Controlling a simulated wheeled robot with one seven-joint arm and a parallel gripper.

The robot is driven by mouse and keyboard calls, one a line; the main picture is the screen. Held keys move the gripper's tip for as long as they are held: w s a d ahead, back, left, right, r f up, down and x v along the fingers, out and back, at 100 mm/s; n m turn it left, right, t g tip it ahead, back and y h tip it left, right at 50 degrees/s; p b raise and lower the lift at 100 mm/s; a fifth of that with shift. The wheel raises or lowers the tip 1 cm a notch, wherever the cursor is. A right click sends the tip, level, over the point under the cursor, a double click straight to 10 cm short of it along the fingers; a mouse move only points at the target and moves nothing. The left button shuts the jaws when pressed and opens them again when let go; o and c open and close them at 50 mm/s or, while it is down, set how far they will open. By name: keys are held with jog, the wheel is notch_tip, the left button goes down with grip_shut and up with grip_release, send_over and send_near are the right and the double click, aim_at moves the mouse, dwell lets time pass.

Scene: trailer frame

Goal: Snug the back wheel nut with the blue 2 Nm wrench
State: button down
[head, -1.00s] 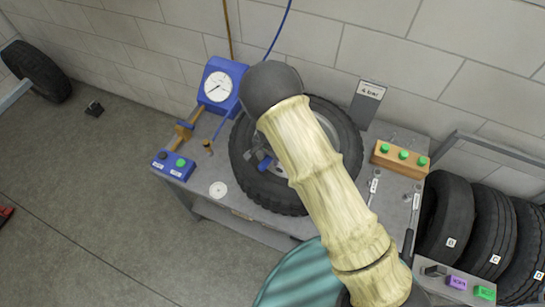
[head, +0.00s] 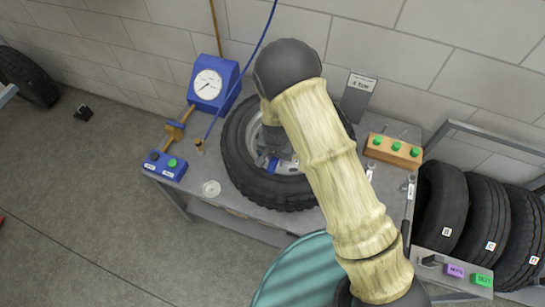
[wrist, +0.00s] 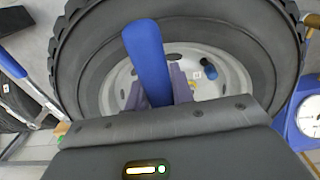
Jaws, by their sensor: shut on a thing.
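The blue wrench (wrist: 148,62) is held in my gripper (wrist: 158,88), its handle standing between the two fingers in the wrist view. In the head view my gripper (head: 272,150) is over the hub of the wheel, partly behind my arm. The wheel (head: 238,165) has a black tyre and a pale rim, and lies on the grey bench. In the wrist view the rim (wrist: 233,82) shows dark holes and a small dark blue cylinder (wrist: 208,68) beside a white tag. The wrench's working end and its contact with any nut are hidden.
A blue gauge (head: 208,84) and a blue button box (head: 165,165) are at the bench's left. A wooden block with green knobs (head: 393,151) is at its right. Several tyres (head: 442,205) stand in a rack at right. A teal drum (head: 293,270) is in front.

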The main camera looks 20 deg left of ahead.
jog(key=shift+d+n, duration=0.6)
jog(key=shift+d, duration=0.45)
jog(key=shift+w+d+n+b, duration=0.15)
jog(key=shift+d+n+b, duration=0.2)
jog(key=shift+d, duration=0.5)
jog(key=shift+w+d+n+b, duration=0.2)
jog(key=shift+d+n, duration=0.25)
jog(key=shift+d, duration=0.35)
jog(key=shift+w+d+n+b, duration=0.2)
jog(key=shift+d+n, duration=0.25)
jog(key=shift+d, duration=0.35)
jog(key=shift+w+d+n+b, duration=0.1)
jog(key=shift+w+d+n, duration=0.15)
jog(key=shift+d+n, duration=0.4)
jog(key=shift+d, duration=0.15)
jog(key=shift+w+d+n, duration=0.35)
jog(key=shift+d, duration=0.4)
jog(key=shift+w+d+n, duration=0.35)
jog(key=shift+d, duration=0.4)
